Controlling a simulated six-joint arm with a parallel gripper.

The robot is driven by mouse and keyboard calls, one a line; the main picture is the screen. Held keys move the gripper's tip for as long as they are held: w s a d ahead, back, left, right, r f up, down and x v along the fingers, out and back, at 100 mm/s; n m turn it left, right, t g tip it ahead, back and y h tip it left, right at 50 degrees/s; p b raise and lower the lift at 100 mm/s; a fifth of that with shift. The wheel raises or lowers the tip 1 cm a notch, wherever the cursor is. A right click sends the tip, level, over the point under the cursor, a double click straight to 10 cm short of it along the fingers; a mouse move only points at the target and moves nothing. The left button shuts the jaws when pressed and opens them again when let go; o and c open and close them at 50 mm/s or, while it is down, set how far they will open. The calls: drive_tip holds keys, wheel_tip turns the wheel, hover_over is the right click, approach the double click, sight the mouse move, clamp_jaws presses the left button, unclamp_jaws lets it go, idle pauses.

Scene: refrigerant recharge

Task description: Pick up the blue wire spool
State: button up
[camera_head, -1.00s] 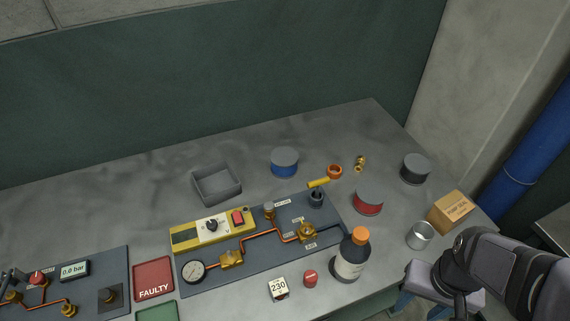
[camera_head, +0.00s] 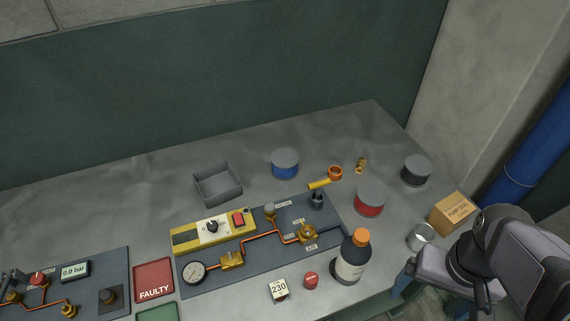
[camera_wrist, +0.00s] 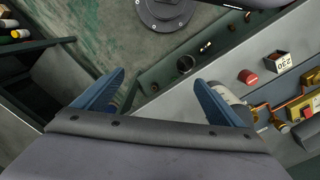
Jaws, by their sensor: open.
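The blue wire spool (camera_head: 285,164) stands upright on the table towards the back, with a grey top. It is right of the grey open box and behind the board with the copper pipes. My gripper (camera_wrist: 158,92) shows in the wrist view with its two blue fingers apart and nothing between them. It is off the table's front edge, far from the spool. In the head view my arm is at the lower right and the fingers are not clearly seen. I cannot make out the blue spool in the wrist view.
A red spool (camera_head: 369,201) and a black spool (camera_head: 416,170) stand to the right. A grey open box (camera_head: 218,184) is left of the blue spool. A bottle with an orange cap (camera_head: 352,258), a metal cup (camera_head: 420,237) and a cardboard box (camera_head: 453,212) stand near the front right.

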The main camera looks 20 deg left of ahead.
drive_tip(key=w+n+t+h+b, duration=0.2)
drive_tip(key=w+n+h+b, duration=0.15)
drive_tip(key=w+n, duration=0.65)
drive_tip(key=w+a+n+t+b, duration=0.1)
drive_tip(key=w+a+n+t, duration=0.1)
drive_tip(key=w+a+n, duration=0.2)
drive_tip(key=w+a+n+t+b, duration=0.2)
drive_tip(key=w+a+n, duration=0.2)
drive_tip(key=w+a, duration=0.3)
drive_tip(key=w+a+n+t+b, duration=0.2)
drive_tip(key=w+a+n, duration=0.3)
drive_tip(key=shift+w+a+f, duration=0.25)
drive_tip(key=shift+w+f, duration=0.1)
drive_tip(key=w+a+n+t+y+b, duration=0.3)
drive_tip(key=a+n, duration=0.5)
drive_tip(key=a, duration=0.6)
drive_tip(key=n+t+y+b, duration=0.1)
drive_tip(key=n+t+y, duration=0.15)
drive_tip(key=n, duration=0.45)
hover_over(285, 157)
drive_tip(key=s, duration=0.3)
drive_tip(key=shift+s+d+r, duration=0.2)
drive_tip(key=shift+r, duration=0.25)
wheel_tip(285, 157, down, 4)
drive_tip(key=shift+w+r, duration=0.1)
drive_tip(key=shift+r, duration=0.05)
drive_tip(key=shift+f, duration=2.15)
drive_tip(key=shift+f, duration=0.15)
